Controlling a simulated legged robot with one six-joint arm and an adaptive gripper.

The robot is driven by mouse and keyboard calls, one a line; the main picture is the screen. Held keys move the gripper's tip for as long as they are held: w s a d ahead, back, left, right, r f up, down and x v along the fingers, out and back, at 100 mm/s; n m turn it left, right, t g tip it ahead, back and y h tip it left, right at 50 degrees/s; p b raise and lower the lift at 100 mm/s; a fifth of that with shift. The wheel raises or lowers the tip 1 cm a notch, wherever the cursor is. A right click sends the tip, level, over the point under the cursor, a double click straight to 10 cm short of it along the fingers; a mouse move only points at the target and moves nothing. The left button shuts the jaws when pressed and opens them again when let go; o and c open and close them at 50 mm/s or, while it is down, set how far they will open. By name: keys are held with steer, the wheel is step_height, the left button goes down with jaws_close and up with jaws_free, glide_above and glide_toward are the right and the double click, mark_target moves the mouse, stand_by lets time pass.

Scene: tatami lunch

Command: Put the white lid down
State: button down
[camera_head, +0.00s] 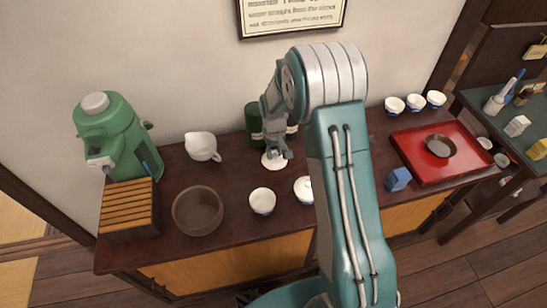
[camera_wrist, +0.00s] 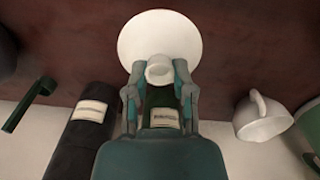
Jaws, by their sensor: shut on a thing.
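The white lid (camera_head: 273,161) is a round disc near the back of the dark sideboard, left of my arm. In the wrist view the lid (camera_wrist: 160,28) shows as a wide white circle with a small round knob facing me. My gripper (camera_head: 274,150) points down over it. In the wrist view both fingers of my gripper (camera_wrist: 160,70) are closed on the knob, one on each side. The lid is at or just above the sideboard top (camera_head: 233,178); I cannot tell if it touches. Its far edge is partly hidden by my gripper in the head view.
Green canister (camera_head: 253,122) and white pitcher (camera_head: 202,146) stand close to the lid. In front are a white cup (camera_head: 262,201), a partly hidden white bowl (camera_head: 302,189) and a brown bowl (camera_head: 197,211). A blue box (camera_head: 398,179) and red tray (camera_head: 466,166) lie right.

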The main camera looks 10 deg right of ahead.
steer(key=shift+w+a+f, duration=0.75)
steer(key=shift+w+f, duration=0.05)
steer(key=shift+f, duration=0.2)
steer(key=f, duration=0.3)
steer(key=shift+d+f, duration=0.1)
steer(key=shift+d, duration=0.4)
steer(key=shift+c, duration=2.4)
jaws_free()
steer(key=shift+a, duration=0.4)
